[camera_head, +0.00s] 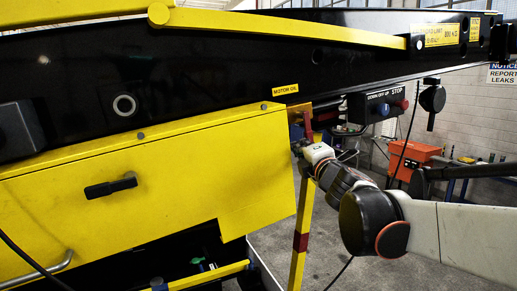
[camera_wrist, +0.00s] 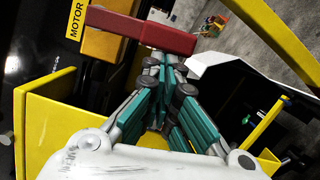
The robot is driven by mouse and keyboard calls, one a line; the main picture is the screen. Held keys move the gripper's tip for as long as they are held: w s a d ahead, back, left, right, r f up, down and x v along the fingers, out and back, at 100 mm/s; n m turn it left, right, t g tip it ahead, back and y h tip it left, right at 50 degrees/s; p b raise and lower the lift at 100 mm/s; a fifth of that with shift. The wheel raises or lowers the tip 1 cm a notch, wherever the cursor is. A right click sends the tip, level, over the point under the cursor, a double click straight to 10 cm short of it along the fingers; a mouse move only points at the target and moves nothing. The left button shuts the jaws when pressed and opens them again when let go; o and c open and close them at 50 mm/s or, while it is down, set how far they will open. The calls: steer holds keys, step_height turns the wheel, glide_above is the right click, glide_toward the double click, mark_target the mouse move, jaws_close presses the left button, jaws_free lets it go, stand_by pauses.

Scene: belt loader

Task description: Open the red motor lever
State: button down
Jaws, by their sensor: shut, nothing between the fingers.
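In the wrist view the lever (camera_wrist: 140,30) is a flat red bar crossing the upper left, seen just beyond my fingertips. My gripper (camera_wrist: 164,64) has its teal-padded fingers drawn together at the tips with nothing between them. The tips are very close to the lever's lower edge; I cannot tell whether they touch it. In the head view my gripper (camera_head: 299,148) is just below the lever, and its fingers are partly hidden.
A yellow cabinet (camera_head: 150,190) with a black handle (camera_head: 111,186) fills the left. A control box (camera_head: 381,106) with blue and red buttons hangs to the right. A yellow post (camera_head: 300,235) stands below my gripper. Open floor lies at the lower right.

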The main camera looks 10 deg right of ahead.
steer(key=w+d+r+n+y+b, duration=0.1)
steer(key=d+r+n+y+b, duration=0.1)
steer(key=d+n, duration=0.3)
steer(key=w+d+r+n+y+b, duration=0.2)
steer(key=d+n, duration=0.3)
steer(key=n, duration=0.8)
steer(key=shift+w+r+t+y, duration=0.15)
steer(key=shift+r+t+y, duration=0.25)
steer(key=shift+y, duration=0.3)
